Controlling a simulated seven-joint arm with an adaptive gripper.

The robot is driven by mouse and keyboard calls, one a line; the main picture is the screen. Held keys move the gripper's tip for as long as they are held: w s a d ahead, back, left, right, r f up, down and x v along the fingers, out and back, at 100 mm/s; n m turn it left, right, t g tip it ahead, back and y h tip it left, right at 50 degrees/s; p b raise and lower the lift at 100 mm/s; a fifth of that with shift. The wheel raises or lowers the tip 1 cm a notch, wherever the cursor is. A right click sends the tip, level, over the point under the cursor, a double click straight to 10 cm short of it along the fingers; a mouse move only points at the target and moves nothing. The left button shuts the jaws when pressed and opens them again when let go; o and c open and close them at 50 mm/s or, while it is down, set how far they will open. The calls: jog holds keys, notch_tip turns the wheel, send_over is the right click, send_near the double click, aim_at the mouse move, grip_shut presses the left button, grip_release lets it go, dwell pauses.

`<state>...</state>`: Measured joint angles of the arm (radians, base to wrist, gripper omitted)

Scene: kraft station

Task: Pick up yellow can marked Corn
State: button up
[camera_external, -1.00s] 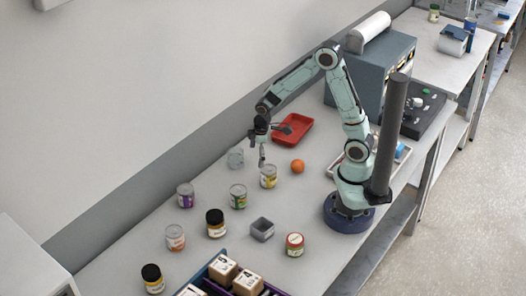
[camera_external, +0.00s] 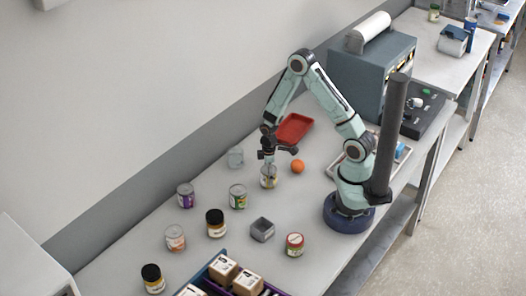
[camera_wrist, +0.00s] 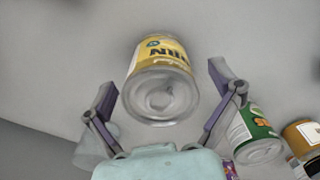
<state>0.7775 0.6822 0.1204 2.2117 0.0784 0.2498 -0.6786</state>
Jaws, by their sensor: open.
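The yellow can (camera_wrist: 160,60) lies centrally in the wrist view, between and beyond my open fingers; its metal end faces the camera and its label lettering is upside down and only partly readable. In the external view the can (camera_external: 268,182) stands on the table, its top partly covered by my gripper. My gripper (camera_external: 268,166) points down over the can. In the wrist view my gripper (camera_wrist: 163,88) has its two fingers spread wide, with nothing held between them.
A green-labelled can (camera_external: 237,197) stands left of the yellow can. A clear container (camera_external: 235,157) is behind it to the left. An orange ball (camera_external: 297,166) is to the right, with a red tray (camera_external: 294,129) behind. Several jars and a grey box (camera_external: 262,230) stand nearer.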

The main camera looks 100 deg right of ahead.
jog(key=c, duration=1.3)
jog(key=shift+c, duration=0.2)
jog(key=shift+r, duration=0.1)
